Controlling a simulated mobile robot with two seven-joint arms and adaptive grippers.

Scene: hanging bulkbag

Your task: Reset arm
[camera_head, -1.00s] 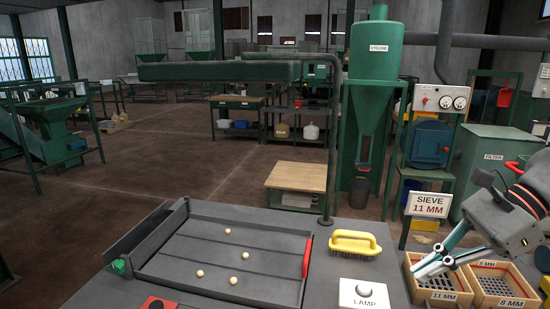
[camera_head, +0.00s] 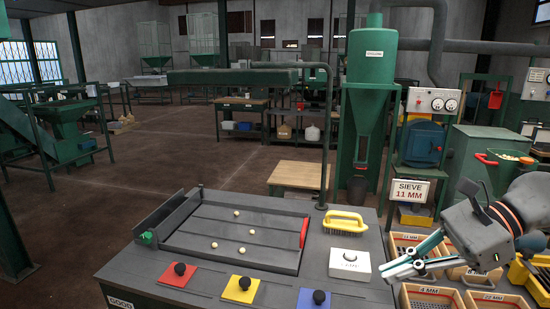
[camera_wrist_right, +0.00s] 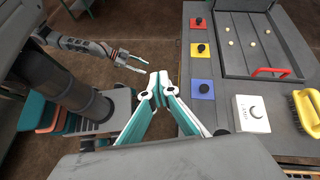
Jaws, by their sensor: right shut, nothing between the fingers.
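My right gripper (camera_head: 387,270) is at the lower right of the head view, with its slim teal-and-grey fingers together and nothing between them. It is in the air right of the grey workbench (camera_head: 345,238) and in front of the sieve crates. In the right wrist view the same fingers (camera_wrist_right: 158,80) meet at the tips, left of the bench's edge. My left arm is out of the head view. Its gripper (camera_wrist_right: 130,61) shows small in the right wrist view, away from the bench; its jaw opening is unclear.
On the bench are a tray (camera_head: 190,242) with several pale balls, a yellow brush (camera_head: 345,221), a lamp switch box (camera_head: 350,262), and red (camera_head: 178,274), yellow (camera_head: 240,290) and blue (camera_head: 317,299) knob plates. Sieve crates (camera_head: 431,297) stand at the right.

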